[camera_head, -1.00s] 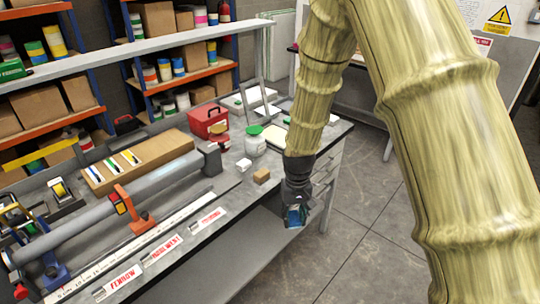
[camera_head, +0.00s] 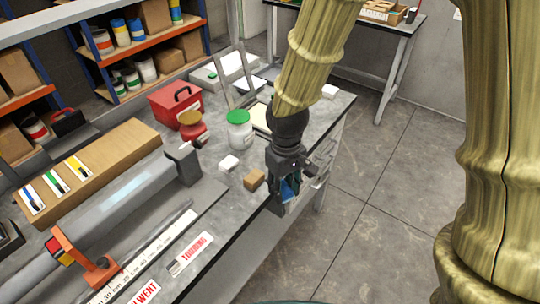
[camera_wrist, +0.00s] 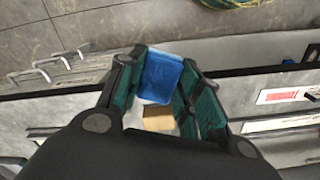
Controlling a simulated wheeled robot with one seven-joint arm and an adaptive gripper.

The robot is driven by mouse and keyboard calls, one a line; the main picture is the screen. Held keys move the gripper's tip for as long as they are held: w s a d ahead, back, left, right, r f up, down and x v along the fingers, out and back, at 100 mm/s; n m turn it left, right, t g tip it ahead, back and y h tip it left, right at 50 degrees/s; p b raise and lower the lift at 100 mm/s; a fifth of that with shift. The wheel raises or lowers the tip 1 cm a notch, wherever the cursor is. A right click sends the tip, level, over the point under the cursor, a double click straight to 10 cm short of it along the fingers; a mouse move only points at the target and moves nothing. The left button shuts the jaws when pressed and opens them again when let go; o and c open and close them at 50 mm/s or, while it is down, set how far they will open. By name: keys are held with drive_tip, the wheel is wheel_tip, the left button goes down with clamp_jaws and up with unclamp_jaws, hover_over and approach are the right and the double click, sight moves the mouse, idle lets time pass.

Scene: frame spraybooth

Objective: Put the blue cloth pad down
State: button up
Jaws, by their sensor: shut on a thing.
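The blue cloth pad (camera_wrist: 160,76) is held between the fingers of my gripper (camera_wrist: 163,82) in the wrist view. In the head view my gripper (camera_head: 285,190) hangs at the workbench's front edge, and the blue pad (camera_head: 289,189) shows partly between its fingers. The pad appears to be off the bench top, near the edge; its exact height I cannot tell. A tan block (camera_head: 254,180) sits on the bench just left of my gripper, and in the wrist view it (camera_wrist: 158,118) shows beyond the pad.
The workbench (camera_head: 222,207) carries a white block (camera_head: 229,162), a green-lidded jar (camera_head: 239,130), a red-based jar (camera_head: 193,127), a red toolbox (camera_head: 175,102) and a long grey tube (camera_head: 110,205). Label cards (camera_head: 190,254) lie near the front edge. Open floor (camera_head: 370,170) lies to the right.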

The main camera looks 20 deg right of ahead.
drive_tip(key=shift+w+a+r, duration=0.1)
drive_tip(key=shift+w+r, duration=0.05)
drive_tip(key=shift+w, duration=0.2)
drive_tip(key=w+p, duration=0.1)
drive_tip(key=w, duration=0.4)
drive_tip(key=w+d+f+p, duration=0.1)
drive_tip(key=w+p, duration=0.1)
drive_tip(key=w, duration=0.3)
drive_tip(key=w+d+p, duration=0.1)
drive_tip(key=w, duration=0.4)
drive_tip(key=shift+d+f+p, duration=0.25)
drive_tip(key=shift+p, duration=0.05)
drive_tip(key=shift+f+p, duration=0.75)
drive_tip(key=shift+f, duration=1)
drive_tip(key=o, duration=0.6)
drive_tip(key=shift+f, duration=0.15)
drive_tip(key=o, duration=0.5)
drive_tip(key=shift+c, duration=0.2)
drive_tip(key=shift+s, duration=0.1)
wheel_tip(320, 180, up, 12)
drive_tip(key=b, duration=0.3)
